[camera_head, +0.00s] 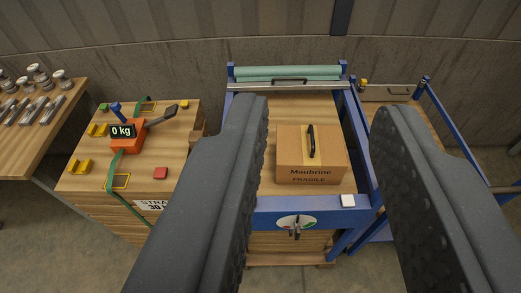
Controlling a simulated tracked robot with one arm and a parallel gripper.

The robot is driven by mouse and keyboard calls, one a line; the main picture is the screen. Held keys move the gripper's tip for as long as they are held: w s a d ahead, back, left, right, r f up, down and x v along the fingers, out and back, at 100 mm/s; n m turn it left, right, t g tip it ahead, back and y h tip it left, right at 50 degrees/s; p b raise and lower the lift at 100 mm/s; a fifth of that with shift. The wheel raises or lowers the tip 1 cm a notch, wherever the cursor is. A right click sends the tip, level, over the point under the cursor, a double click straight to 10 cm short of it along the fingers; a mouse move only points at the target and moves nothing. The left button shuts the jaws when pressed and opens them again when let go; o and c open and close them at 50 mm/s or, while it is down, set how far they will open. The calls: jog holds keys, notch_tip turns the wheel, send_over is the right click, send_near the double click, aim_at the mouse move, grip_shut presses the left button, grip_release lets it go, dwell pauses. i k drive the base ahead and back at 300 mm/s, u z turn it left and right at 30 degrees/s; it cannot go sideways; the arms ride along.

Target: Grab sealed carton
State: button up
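The carton (297,154) is a brown cardboard box marked "Maubrine" and "FRAGILE". It has a black handle (311,142) on its top. It sits on the wooden top of a blue-framed bench (271,203), near the middle of the view. My gripper (325,118) is open, with two black ridged fingers spread wide. The carton shows in the gap between the fingers, farther off than they are, and nothing is held. The left finger hides part of the bench's left side.
Left is a wooden stand (140,182) with an orange scale (128,142) reading 0 kg and a green strap. A table (36,135) with metal parts stands far left. A teal roll (287,73) lies at the bench's back. Blue rails (451,121) rise on the right.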

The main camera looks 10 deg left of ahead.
aim_at(310, 154)
jog(key=u, duration=0.25)
jog(key=i, duration=1)
jog(key=z, duration=0.05)
